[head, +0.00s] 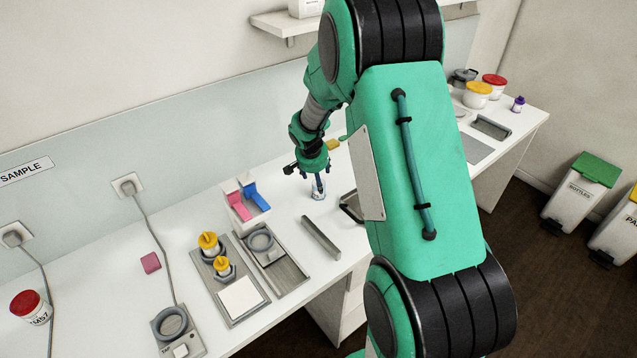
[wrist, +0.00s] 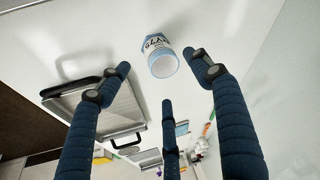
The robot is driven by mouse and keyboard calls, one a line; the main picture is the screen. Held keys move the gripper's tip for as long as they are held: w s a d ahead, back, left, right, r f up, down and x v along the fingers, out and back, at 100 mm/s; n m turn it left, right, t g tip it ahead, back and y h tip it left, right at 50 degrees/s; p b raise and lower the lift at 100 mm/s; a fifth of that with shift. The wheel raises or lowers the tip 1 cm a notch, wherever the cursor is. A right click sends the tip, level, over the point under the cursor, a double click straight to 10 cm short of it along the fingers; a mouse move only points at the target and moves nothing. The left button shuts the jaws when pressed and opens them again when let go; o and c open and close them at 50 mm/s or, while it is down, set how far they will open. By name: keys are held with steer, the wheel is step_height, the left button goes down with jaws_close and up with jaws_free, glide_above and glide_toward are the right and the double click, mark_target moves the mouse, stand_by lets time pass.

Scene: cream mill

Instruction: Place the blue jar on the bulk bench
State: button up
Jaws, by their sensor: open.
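The blue jar (head: 319,191) stands on the white bench (head: 300,222), small and partly hidden by my fingers in the head view. In the wrist view the jar (wrist: 160,62) shows a pale blue rim, a white round face and a label with dark lettering. My gripper (head: 312,178) is above the jar, pointing down, with its dark blue fingers spread. In the wrist view the open gripper (wrist: 160,75) has the jar just beyond and between its fingertips, with no clear contact. No sign naming the bulk bench can be read.
A holder with pink and blue pieces (head: 246,206) and a grey bar (head: 321,237) are near the jar. Lidded tubs (head: 477,94) are at the far right. My arm hides part of the bench.

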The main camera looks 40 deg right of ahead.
steer(key=shift+v, duration=2.65)
steer(key=shift+r, duration=0.1)
steer(key=s+a+r+n+t+y, duration=0.1)
steer(key=s+a+r+n, duration=0.2)
steer(key=s+a+r, duration=0.45)
steer(key=s+a+r+n+t, duration=0.15)
steer(key=s+a+r, duration=0.35)
steer(key=a+r, duration=0.55)
steer(key=s+a+r+n+y, duration=0.1)
steer(key=s+a+r+n, duration=0.2)
steer(key=s+a, duration=0.3)
steer(key=s+a+r+n+y, duration=0.1)
steer(key=s+a+r+n, duration=0.2)
steer(key=s, duration=1.1)
steer(key=a, duration=0.3)
steer(key=shift+s+a+r+n+y, duration=0.2)
steer(key=shift+a+r+n+y, duration=0.1)
steer(key=shift+n, duration=0.05)
